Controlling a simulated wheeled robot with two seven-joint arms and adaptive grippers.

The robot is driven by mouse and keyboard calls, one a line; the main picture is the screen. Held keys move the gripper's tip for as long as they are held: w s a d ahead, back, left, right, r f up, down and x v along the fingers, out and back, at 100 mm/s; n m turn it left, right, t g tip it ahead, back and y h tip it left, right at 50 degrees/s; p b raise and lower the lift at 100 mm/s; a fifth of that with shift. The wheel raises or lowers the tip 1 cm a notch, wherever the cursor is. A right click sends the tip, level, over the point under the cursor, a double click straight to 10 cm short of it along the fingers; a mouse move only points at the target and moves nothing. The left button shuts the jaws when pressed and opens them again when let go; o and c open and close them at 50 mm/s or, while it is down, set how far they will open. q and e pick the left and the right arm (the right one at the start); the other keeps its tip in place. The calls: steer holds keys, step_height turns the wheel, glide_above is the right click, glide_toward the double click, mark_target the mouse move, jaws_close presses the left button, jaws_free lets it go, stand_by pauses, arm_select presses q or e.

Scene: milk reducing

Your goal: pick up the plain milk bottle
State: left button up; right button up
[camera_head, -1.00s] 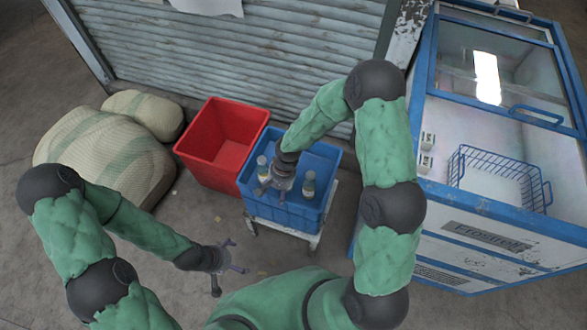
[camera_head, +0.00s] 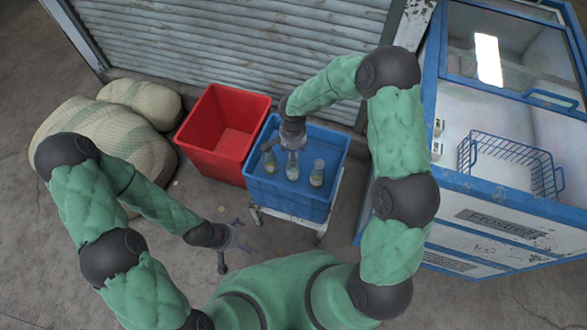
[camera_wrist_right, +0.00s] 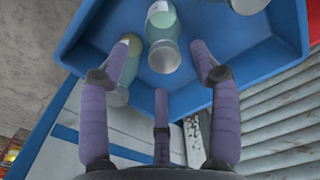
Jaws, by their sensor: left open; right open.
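A blue crate (camera_head: 290,203) holds three small bottles in a row: a left one (camera_head: 270,164), a middle one (camera_head: 293,172) and a right one (camera_head: 317,176). Labels are too small to tell which is the plain milk. My right gripper (camera_head: 293,148) is open and empty, above the crate near the middle bottle. In the right wrist view, one bottle (camera_wrist_right: 163,48) lies between and beyond the spread fingers, another (camera_wrist_right: 123,62) is beside the left finger, and a third (camera_wrist_right: 247,5) is cut off at the top. My left gripper (camera_head: 231,242) is open and empty, low over the floor.
A red crate (camera_head: 205,151) stands left of the blue one, with stuffed sacks (camera_head: 105,150) further left. A blue-and-white freezer (camera_head: 490,222) with a wire basket (camera_head: 515,160) stands to the right. A corrugated shutter (camera_head: 230,45) closes the back.

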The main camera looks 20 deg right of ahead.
steer(key=f, duration=0.1)
steer(key=f+b, duration=0.1)
steer(key=f, duration=0.1)
steer(key=f+b, duration=0.1)
steer(key=shift+w+f, duration=0.25)
steer(key=shift+f, duration=0.15)
jaws_close()
steer(key=shift+r, duration=0.1)
